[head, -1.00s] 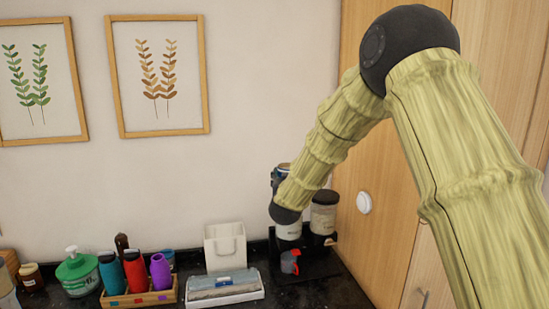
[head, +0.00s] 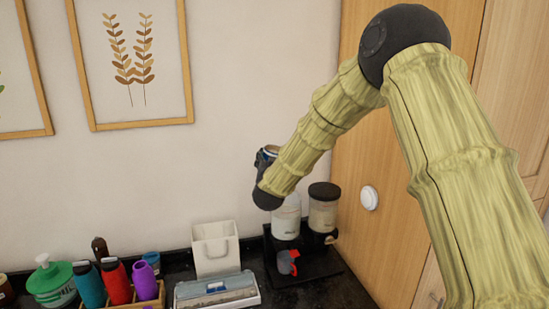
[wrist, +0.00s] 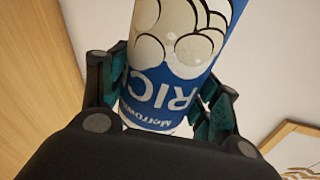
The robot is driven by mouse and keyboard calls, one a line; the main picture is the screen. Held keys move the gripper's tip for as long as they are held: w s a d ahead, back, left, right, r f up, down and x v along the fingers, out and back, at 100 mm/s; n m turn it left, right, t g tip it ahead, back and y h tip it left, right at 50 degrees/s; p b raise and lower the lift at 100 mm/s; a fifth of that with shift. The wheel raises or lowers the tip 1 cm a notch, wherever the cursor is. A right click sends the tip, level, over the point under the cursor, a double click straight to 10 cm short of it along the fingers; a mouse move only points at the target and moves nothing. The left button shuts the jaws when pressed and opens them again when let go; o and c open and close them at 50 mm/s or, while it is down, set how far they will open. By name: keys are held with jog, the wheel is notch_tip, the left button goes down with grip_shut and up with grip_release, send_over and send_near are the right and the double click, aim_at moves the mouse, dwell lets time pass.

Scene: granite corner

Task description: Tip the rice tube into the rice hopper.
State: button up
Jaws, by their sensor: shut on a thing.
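The rice tube (wrist: 165,75) is a blue cylinder with white lettering and pale round shapes. It lies between both fingers of my gripper (wrist: 160,105), which is shut on it. In the head view only a small part of the tube's top (head: 271,150) shows above my gripper (head: 266,170). Two clear hoppers stand on a black stand. The left hopper (head: 287,218) is just right of and below my gripper, its top partly hidden by my wrist. The right hopper (head: 323,213) has a dark lid. I cannot read which one is for rice.
A red-and-grey cup (head: 288,262) sits on the black stand (head: 318,265). To the left are a white holder (head: 215,250), a film-like box (head: 217,289), several bottles in a wooden rack (head: 155,302) and a green pump bottle (head: 50,283). A wooden cabinet stands at right.

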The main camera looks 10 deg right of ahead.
jog(key=shift+w+a+f+m+b, duration=0.15)
jog(key=shift+w+f+m+b, duration=0.5)
jog(key=shift+m, duration=0.25)
jog(key=shift+s+a+r+m+t+b, duration=0.35)
jog(key=shift+r+m+b, duration=0.15)
jog(key=shift+b, duration=0.25)
jog(key=shift+d+f+h+b, duration=0.1)
jog(key=shift+h+b, duration=0.2)
jog(key=shift+h, duration=0.1)
jog(key=shift+m+b, duration=1)
jog(key=shift+b, duration=0.45)
jog(key=shift+f+m+h+b, duration=0.35)
jog(key=shift+m+b, duration=0.5)
jog(key=shift+b, duration=0.85)
jog(key=shift+f+m+h+b, duration=0.15)
jog(key=shift+f+m+b, duration=0.55)
jog(key=shift+b, duration=1)
dwell(1.1)
